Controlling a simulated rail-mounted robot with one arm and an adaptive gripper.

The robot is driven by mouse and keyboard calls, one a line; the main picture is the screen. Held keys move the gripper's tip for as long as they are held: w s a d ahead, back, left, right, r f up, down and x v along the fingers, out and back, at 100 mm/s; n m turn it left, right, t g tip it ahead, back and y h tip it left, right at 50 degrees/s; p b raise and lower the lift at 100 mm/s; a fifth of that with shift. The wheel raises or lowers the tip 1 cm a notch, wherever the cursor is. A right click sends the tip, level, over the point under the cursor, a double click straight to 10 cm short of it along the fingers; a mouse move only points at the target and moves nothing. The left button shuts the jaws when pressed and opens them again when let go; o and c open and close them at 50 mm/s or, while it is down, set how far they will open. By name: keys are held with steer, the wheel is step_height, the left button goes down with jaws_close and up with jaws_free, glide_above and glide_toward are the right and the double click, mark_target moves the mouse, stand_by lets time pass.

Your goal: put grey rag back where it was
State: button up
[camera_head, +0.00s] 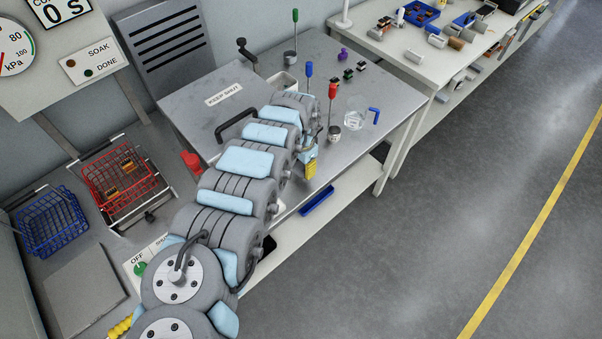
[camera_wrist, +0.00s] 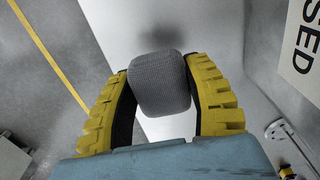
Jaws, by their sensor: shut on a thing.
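The grey rag (camera_wrist: 160,85) is a bundled, woven-looking piece of cloth in the wrist view. My gripper (camera_wrist: 158,72) is shut on it, with a yellow ridged finger on each side. A pale surface and a dark soft shadow show beyond the rag. In the camera_head view my gripper (camera_head: 310,166) is at the front edge of the grey metal table (camera_head: 395,130), where a yellow finger shows below the wrist. I cannot make out the rag in that view.
Tools with green (camera_head: 295,15), blue (camera_head: 309,69) and red (camera_head: 332,90) handles stand upright on the table. A clear glass dish (camera_head: 354,120) and a blue bent tool (camera_head: 374,112) are at right. A blue tray (camera_head: 318,201) lies on the lower shelf. Open floor is right.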

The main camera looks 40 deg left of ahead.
mark_target(301, 173)
steer(key=shift+a+f, duration=0.1)
steer(key=shift+f, duration=0.2)
steer(key=shift+w+a+f+b, duration=0.15)
steer(key=shift+f+b, duration=0.15)
steer(key=shift+f, duration=0.2)
step_height(301, 173, down, 2)
steer(key=shift+b, duration=0.3)
steer(key=shift+f, duration=0.2)
steer(key=shift+f, duration=0.15)
steer(key=o, duration=1.1)
steer(key=shift+c, duration=0.2)
